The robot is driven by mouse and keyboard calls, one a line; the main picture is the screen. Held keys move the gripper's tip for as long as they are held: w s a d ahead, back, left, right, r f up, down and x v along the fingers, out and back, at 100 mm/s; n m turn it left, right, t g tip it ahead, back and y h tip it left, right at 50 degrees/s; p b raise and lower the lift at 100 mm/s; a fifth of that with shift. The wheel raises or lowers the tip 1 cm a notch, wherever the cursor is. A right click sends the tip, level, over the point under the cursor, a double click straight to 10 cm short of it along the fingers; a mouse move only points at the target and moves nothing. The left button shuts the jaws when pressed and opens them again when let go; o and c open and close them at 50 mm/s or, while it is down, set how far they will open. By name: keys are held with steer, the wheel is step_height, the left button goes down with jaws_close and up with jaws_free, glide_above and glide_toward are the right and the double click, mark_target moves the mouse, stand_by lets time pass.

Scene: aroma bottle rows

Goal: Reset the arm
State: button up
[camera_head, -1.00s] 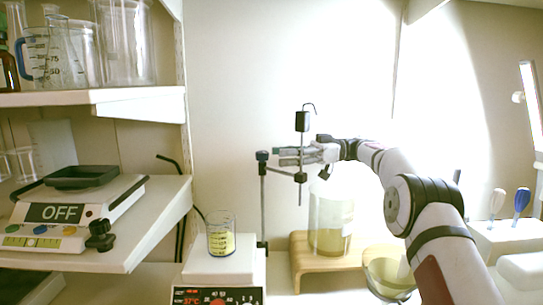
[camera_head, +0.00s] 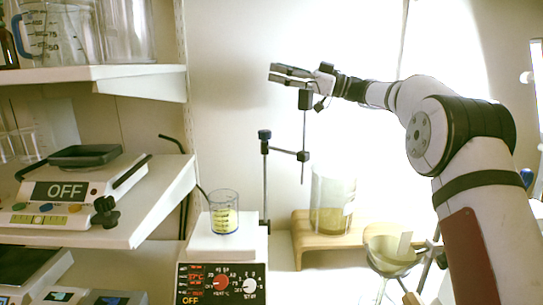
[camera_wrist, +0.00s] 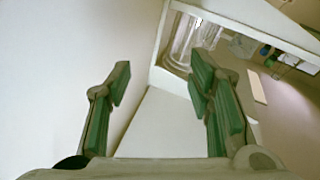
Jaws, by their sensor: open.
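My gripper (camera_head: 272,73) is raised in the upper middle of the head view, its fingers pointing left in front of the pale wall. In the wrist view its two green-padded fingers (camera_wrist: 160,83) stand wide apart with nothing between them. My arm reaches in from the right side of the head view. The gripper appears above and close to the top of a stand with a vertical rod (camera_head: 304,140); whether they touch cannot be told.
A beaker with yellow marks (camera_head: 223,212) stands on a hotplate (camera_head: 228,246). A large jar (camera_head: 331,203) sits on a wooden stand (camera_head: 306,240), with a glass bowl (camera_head: 390,255) beside it. Shelves (camera_head: 140,84) at left hold glassware and a scale (camera_head: 75,190).

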step_height(320, 180, up, 9)
steer(key=d+m+t+h, duration=0.3)
steer(key=m+t, duration=0.2)
steer(key=t, duration=0.4)
steer(key=s+d+r+m+t+h, duration=0.2)
steer(key=s+d+m+t+h, duration=0.35)
steer(key=d+m+h, duration=0.4)
steer(key=s+d+f+m+g+h, duration=0.25)
steer(key=s+f+g+h, duration=0.2)
steer(key=s+f, duration=0.55)
steer(key=s+d+f+m+g+h, duration=0.1)
steer(key=s+d+f+g+h, duration=0.3)
steer(key=s+f, duration=0.65)
steer(key=s+a+f+g, duration=0.1)
steer(key=s+f+g, duration=0.2)
steer(key=s+f, duration=0.5)
steer(key=s+a+f+g+y, duration=0.1)
steer(key=s+f+g, duration=0.25)
steer(key=s, duration=0.85)
steer(key=s+a+f+g, duration=0.25)
steer(key=s+f, duration=0.45)
steer(key=s, duration=0.4)
step_height(320, 180, up, 16)
steer(key=d+t+p, duration=0.1)
steer(key=t+p, duration=0.1)
steer(key=p, duration=1.2)
steer(key=shift+s, duration=0.2)
